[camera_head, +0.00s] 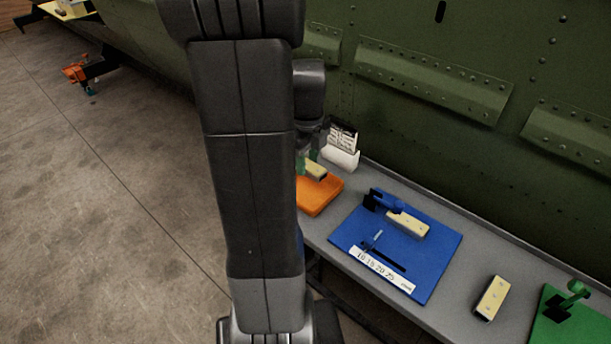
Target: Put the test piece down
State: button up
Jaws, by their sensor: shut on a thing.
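My gripper (307,162), with green fingers, is partly hidden behind my dark arm. It is shut on a small cream block, the test piece (317,171), over the back part of an orange tray (321,199). I cannot tell whether the block touches the tray. The tray's left part is hidden by my arm.
A grey bench (455,290) runs along the green riveted fuselage (450,150). On it are a blue board (435,265) with a cream block (408,224), another cream block (491,298), a green board (575,328) and a white holder with a printed card (342,157) behind the tray.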

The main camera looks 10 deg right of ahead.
aim_at(307, 188)
jog(key=shift+f, duration=3)
jog(key=shift+f, duration=0.2)
jog(key=o, duration=1)
notch_tip(307, 188, up, 12)
jog(key=shift+r, duration=0.2)
